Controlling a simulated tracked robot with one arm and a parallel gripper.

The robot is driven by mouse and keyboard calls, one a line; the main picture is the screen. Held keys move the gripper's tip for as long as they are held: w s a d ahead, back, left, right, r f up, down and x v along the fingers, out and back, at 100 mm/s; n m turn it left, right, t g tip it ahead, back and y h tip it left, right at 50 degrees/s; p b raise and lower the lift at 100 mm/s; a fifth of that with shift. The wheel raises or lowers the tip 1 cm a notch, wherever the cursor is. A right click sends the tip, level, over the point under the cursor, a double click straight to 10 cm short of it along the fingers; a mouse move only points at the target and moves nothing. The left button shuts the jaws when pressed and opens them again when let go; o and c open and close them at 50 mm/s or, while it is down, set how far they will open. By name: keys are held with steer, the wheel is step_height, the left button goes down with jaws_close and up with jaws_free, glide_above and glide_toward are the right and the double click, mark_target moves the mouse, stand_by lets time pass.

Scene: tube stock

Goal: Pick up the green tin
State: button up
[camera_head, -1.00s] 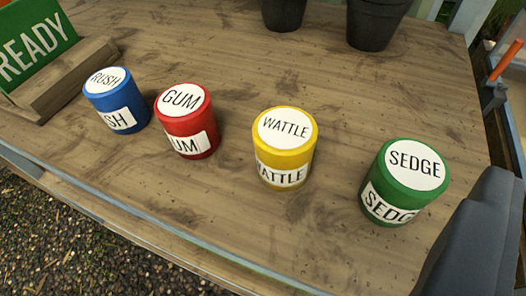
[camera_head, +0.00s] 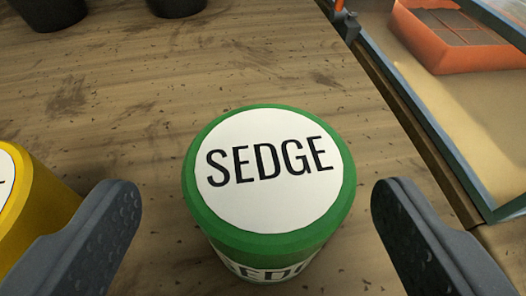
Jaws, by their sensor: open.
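The green tin (camera_head: 268,243) stands upright on the wooden table, its white round lid label reading SEDGE. My gripper (camera_head: 255,205) is open, with one dark grey finger to the left of the tin and one to the right. There are visible gaps between both fingers and the tin, and nothing is held.
A yellow tin (camera_head: 35,205) stands at the left edge, close to my left finger. Two dark pots (camera_head: 50,12) stand at the far left. The table's right edge (camera_head: 415,120) is near, with an orange tray (camera_head: 455,35) beyond it. The wooden tabletop (camera_head: 230,60) behind the green tin is clear.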

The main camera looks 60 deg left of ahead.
mark_target(268, 158)
steer(key=shift+x, duration=2.25)
steer(key=shift+w+a+f, duration=0.2)
steer(key=shift+w, duration=0.15)
steer(key=c, duration=1.1)
